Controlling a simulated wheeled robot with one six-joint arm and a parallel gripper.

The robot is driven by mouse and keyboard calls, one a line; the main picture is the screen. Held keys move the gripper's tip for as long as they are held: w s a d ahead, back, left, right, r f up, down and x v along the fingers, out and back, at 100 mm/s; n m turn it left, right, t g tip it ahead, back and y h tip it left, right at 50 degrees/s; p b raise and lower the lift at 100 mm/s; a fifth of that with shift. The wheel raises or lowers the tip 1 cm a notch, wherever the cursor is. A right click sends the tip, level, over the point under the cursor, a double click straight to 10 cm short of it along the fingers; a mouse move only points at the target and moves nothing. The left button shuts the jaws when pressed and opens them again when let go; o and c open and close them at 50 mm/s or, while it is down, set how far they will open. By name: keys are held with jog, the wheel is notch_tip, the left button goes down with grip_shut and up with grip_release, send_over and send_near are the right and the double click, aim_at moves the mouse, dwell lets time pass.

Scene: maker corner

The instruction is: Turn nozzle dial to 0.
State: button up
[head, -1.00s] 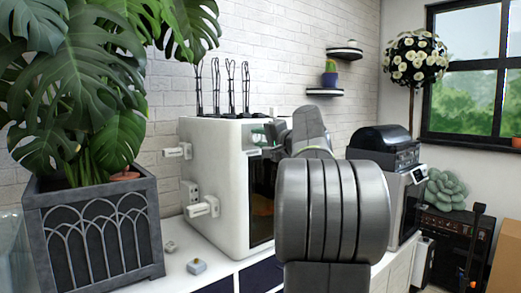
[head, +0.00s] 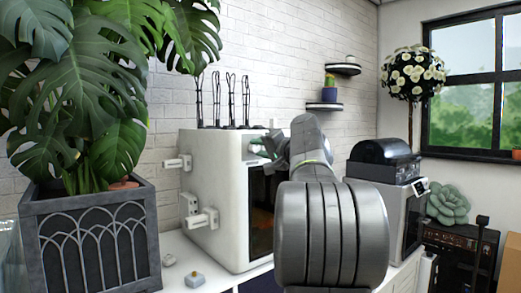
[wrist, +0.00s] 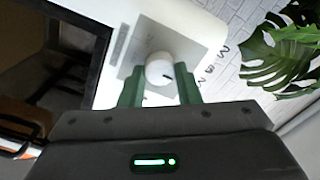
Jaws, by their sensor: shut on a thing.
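The nozzle dial (wrist: 159,68) is a round white knob with a short dark mark, set on a grey panel (wrist: 127,62) of the white 3D printer (head: 213,170). In the wrist view the mark points toward the lower right. My gripper (wrist: 159,84) has its green fingers on either side of the dial, shut on it. In the head view my gripper (head: 258,146) is at the upper front of the printer, and the dial is hidden there. I cannot read any numbers around the dial.
The printer's dark door (head: 262,205) lies just below my gripper. A large potted plant (head: 90,230) stands to the left. A second machine with a black top (head: 383,160) stands to the right. Small pale pieces (head: 195,279) lie on the white counter.

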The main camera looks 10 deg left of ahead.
jog(key=o, duration=1)
jog(key=shift+c, duration=0.2)
jog(key=v, duration=1.3)
jog(key=shift+s+d, duration=0.25)
jog(key=shift+d, duration=0.05)
jog(key=x, duration=1.4)
jog(key=shift+d, duration=0.1)
